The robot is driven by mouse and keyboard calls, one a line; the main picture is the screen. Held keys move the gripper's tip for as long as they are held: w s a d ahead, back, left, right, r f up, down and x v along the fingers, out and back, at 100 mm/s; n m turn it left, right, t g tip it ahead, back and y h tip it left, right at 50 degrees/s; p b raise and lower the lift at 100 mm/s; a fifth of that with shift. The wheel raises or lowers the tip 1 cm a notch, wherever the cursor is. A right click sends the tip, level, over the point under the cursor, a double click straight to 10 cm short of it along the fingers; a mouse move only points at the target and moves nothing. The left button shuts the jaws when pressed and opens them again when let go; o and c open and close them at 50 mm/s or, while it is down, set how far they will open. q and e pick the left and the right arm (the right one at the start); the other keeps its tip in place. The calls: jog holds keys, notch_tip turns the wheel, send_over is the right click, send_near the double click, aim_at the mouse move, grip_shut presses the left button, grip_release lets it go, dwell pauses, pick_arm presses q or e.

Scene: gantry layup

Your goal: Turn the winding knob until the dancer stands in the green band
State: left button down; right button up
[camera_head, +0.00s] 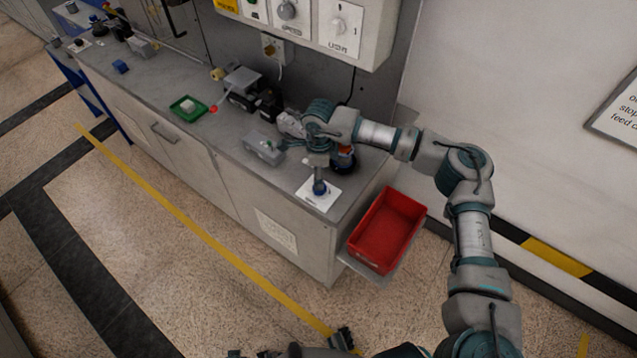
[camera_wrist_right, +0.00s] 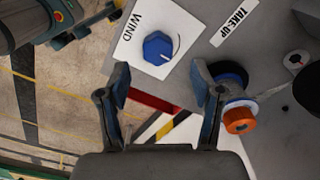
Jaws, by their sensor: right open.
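The winding knob (camera_wrist_right: 158,48) is blue and faceted, with a white pointer line, on a white plate marked WIND. In the head view the blue knob (camera_head: 320,188) sits near the bench's front right end. My right gripper (camera_wrist_right: 160,82) is open and empty. In the wrist view its fingertips are apart, with the knob beyond the gap between them; I see no contact. In the head view my right wrist is above the knob, and the fingers are hard to make out. I cannot clearly make out the dancer or a green band.
A blue spool with an orange part (camera_wrist_right: 238,120) stands right of the right finger, near the TAKE-UP label (camera_wrist_right: 234,22). A red bin (camera_head: 388,228) sits beside the bench end. A grey box (camera_head: 264,150) and green tray (camera_head: 188,108) stand further left on the bench.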

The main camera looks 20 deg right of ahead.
notch_tip(320, 180, down, 4)
jog(key=shift+s+d+f, duration=0.1)
jog(key=shift+f, duration=0.05)
jog(key=shift+a+f, duration=0.2)
jog(key=shift+f, duration=0.25)
jog(key=c, duration=1.1)
